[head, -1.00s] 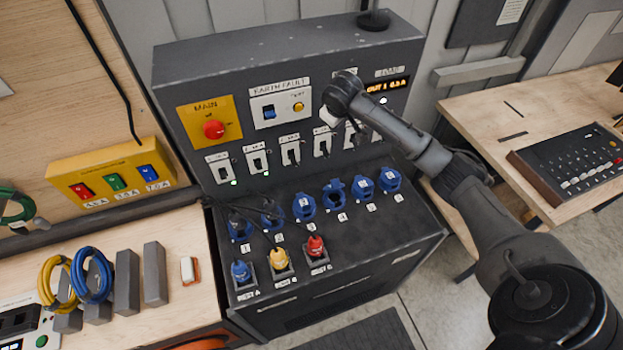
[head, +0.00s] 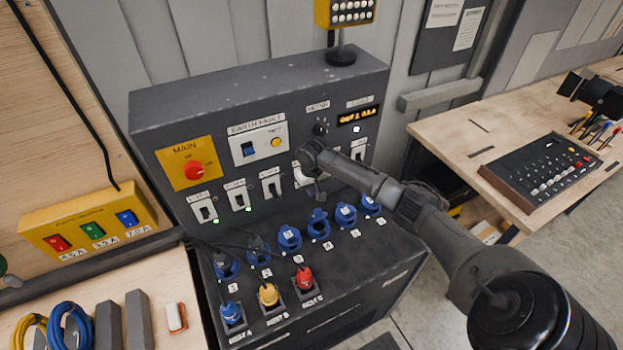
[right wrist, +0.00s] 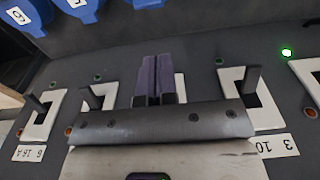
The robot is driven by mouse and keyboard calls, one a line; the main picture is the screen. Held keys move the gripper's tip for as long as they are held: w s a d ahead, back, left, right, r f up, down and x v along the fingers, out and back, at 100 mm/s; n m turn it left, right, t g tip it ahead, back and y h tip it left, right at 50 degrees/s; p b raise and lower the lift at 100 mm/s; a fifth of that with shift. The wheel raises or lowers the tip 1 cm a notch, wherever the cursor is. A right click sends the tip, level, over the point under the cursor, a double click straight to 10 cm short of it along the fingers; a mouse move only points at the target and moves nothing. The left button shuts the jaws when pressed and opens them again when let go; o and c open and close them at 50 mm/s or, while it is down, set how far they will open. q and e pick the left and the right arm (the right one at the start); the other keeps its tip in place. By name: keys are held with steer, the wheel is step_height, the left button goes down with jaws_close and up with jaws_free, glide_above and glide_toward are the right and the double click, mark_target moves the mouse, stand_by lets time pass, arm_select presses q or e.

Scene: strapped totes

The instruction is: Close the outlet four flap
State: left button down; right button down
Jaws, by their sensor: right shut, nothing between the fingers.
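Outlet four (head: 319,226) is a blue socket in the row on the sloped front of the dark cabinet. Its flap (head: 318,214) stands up, open, unlike the lids of outlets three (head: 289,238) and five (head: 345,215), which look down. My right gripper (head: 307,181) is at the upright panel, above and behind outlet four, near the fourth breaker switch. In the right wrist view its two dark fingers (right wrist: 158,78) are together, with nothing between them, and hide part of the breaker row. A blue edge (right wrist: 148,3) at the top there is probably outlet four. My left gripper is out of view.
Breaker switches (head: 237,197) line the panel close to my right gripper. Outlets one (head: 226,266) and two (head: 258,251) hold plugs with dark cables. Blue, yellow (head: 268,295) and red plugs stand in front. A workbench (head: 480,130) lies right of the cabinet.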

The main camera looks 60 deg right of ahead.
mark_target(316, 213)
steer(key=f, duration=0.1)
steer(key=s+f, duration=0.1)
steer(key=f+p, duration=0.1)
steer(key=shift+s+a+f, duration=0.1)
steer(key=shift+s+a, duration=0.05)
steer(key=shift+a, duration=0.2)
steer(key=shift+s+a+f, duration=0.3)
steer(key=shift+s+f, duration=0.15)
steer(key=shift+f, duration=0.25)
steer(key=shift+a, duration=0.1)
